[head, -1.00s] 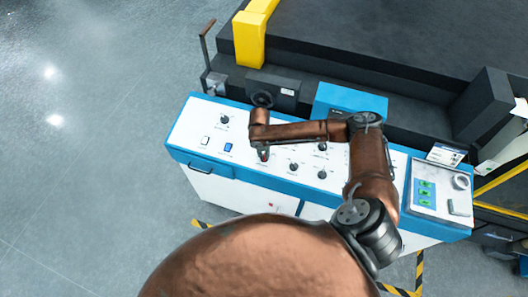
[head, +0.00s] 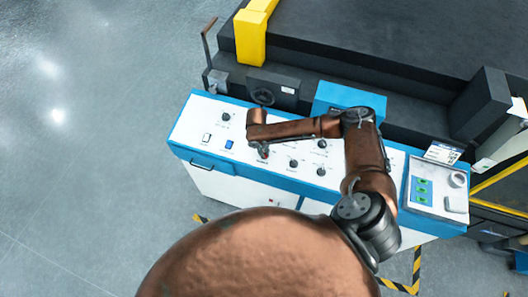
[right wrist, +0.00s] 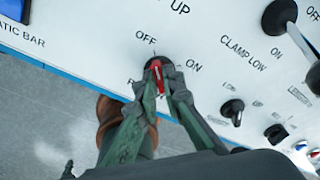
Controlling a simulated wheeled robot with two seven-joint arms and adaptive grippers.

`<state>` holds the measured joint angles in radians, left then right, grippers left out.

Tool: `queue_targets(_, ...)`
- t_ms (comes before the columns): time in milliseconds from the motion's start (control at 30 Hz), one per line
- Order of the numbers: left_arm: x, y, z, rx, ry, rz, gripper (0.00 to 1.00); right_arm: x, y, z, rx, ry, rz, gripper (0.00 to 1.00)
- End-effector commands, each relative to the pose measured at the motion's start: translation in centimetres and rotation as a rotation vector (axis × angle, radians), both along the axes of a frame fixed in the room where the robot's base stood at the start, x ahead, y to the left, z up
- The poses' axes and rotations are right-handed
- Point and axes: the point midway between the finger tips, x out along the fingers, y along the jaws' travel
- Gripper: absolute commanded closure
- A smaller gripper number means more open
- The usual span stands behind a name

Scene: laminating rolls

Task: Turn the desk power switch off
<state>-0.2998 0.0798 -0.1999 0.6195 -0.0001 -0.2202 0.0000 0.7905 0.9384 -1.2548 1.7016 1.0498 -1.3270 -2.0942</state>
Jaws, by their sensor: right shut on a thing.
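The desk power switch is a red-handled rotary knob (right wrist: 157,72) on the white panel, with OFF printed above it and ON to its right. A third label at its left is partly hidden by a finger. My right gripper (right wrist: 160,88) is shut on the knob, one finger on each side. The red handle stands nearly upright in the right wrist view, its upper end toward OFF. In the head view my right gripper (head: 264,153) is small, over the front middle of the control desk (head: 186,133). My left gripper is not in view.
A black CLAMP LOW knob (right wrist: 232,108) and a larger black lever (right wrist: 279,17) sit to the right of the switch. A blue rocker switch (head: 229,145) lies to the left on the desk. A dark machine (head: 350,45) stands behind; open floor lies left.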

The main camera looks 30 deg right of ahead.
Motion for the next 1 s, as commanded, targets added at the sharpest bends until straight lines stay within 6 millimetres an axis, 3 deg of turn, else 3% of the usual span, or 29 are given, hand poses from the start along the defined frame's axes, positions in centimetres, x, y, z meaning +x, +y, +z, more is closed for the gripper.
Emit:
queue_targets(200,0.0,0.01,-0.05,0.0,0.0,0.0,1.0,-0.49,0.1,-0.48,0.002,0.01,0.002,1.0)
queue_targets(233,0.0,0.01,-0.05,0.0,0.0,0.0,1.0,-0.5,0.1,-0.49,0.002,0.01,0.002,0.91)
queue_targets(467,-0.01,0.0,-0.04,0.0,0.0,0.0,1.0,-0.51,0.06,-0.47,0.001,0.01,0.001,0.75)
queue_targets(1000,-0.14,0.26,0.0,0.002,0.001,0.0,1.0,-0.21,0.06,0.35,0.0,0.004,0.0,0.75)
